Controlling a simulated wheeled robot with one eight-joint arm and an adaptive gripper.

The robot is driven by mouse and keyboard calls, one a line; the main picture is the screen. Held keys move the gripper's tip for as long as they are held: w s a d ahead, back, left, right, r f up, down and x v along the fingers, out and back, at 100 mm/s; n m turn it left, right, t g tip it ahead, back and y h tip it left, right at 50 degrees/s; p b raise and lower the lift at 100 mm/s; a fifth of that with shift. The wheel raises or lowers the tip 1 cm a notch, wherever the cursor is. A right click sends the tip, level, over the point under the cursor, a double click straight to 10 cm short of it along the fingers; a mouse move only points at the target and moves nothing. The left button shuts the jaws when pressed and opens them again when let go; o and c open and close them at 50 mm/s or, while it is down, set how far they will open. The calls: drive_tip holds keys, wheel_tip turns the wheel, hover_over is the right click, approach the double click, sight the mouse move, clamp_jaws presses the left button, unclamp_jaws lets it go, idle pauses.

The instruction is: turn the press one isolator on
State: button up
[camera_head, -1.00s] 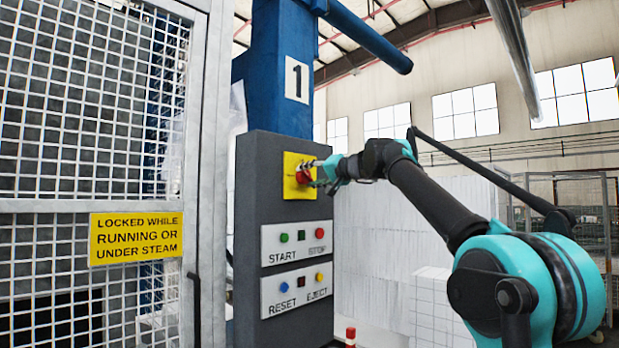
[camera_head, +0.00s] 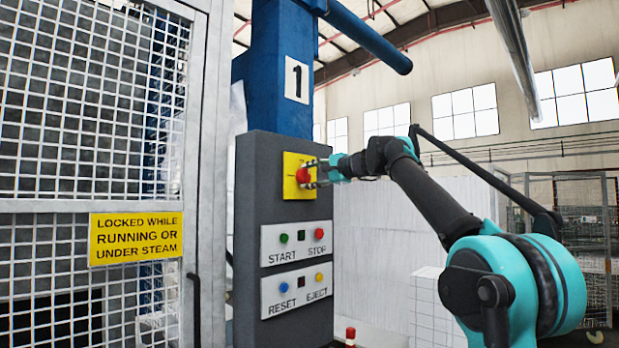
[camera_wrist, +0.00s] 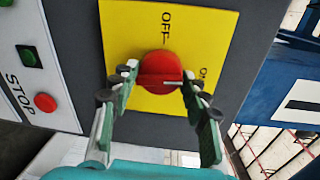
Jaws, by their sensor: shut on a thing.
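The press one isolator is a red rotary knob (camera_head: 303,175) on a yellow plate (camera_head: 290,188), high on the dark grey control post. In the wrist view the knob (camera_wrist: 160,68) sits on the yellow plate (camera_wrist: 125,25), with OFF printed above it and ON, partly hidden, to its right. A pale line on the knob points right, towards the ON side. My gripper (camera_wrist: 160,80) has one finger on each side of the knob and is shut on it. In the head view my gripper (camera_head: 316,172) reaches the knob from the right.
Start/stop (camera_head: 268,245) and reset/eject (camera_head: 268,303) button panels sit below the isolator on the control post (camera_head: 250,220). A mesh gate (camera_head: 80,120) with a yellow warning sign (camera_head: 136,239) stands left. White blocks (camera_head: 375,240) stand behind on the right.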

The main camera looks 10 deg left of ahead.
drive_tip(key=shift+r+m, duration=0.1)
drive_tip(key=shift+m, duration=0.5)
drive_tip(key=o, duration=1.1)
drive_tip(key=v, duration=1.2)
